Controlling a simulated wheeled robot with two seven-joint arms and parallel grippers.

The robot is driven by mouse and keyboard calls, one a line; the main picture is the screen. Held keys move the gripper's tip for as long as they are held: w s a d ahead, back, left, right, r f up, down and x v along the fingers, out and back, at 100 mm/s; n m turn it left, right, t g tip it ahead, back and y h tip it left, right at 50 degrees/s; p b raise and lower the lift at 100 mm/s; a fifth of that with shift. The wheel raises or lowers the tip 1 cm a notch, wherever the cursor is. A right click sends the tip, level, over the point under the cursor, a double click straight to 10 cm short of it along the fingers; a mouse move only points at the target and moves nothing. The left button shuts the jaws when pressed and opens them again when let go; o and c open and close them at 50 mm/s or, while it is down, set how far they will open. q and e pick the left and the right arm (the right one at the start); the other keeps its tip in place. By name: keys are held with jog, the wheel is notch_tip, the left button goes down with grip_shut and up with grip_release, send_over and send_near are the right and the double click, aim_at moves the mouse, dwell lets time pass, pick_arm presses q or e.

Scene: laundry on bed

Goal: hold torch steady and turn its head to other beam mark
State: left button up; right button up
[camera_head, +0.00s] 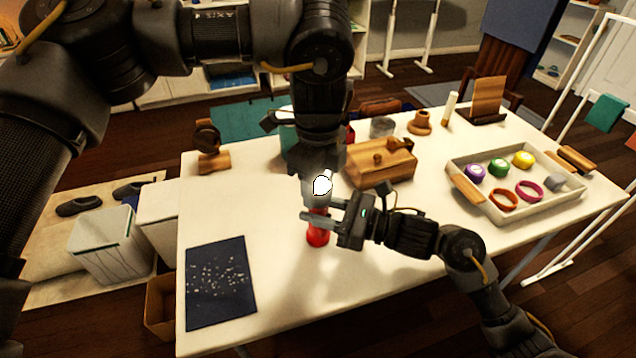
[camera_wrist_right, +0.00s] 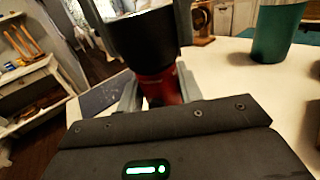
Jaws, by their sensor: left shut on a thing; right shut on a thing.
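The torch (camera_head: 318,237) stands upright on the white table, with a red body below and a bright white spot at its top. My right gripper (camera_head: 312,220) comes in from the right and is shut on the torch's red body. In the right wrist view the red body (camera_wrist_right: 158,84) sits between the fingers, with a dark section above it. My left gripper (camera_head: 320,185) reaches down from above and is shut on the torch's head, which it mostly hides. The beam marks cannot be made out.
A dark speckled sheet (camera_head: 220,283) lies at the front left. A green cup (camera_wrist_right: 280,32) stands behind in the right wrist view.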

aim_at(318, 184)
pick_arm(q)
jog(key=shift+a, duration=0.1)
jog(key=o, duration=1)
jog(key=shift+r, duration=0.1)
notch_tip(318, 184, up, 12)
pick_arm(e)
jog(key=o, duration=1.2)
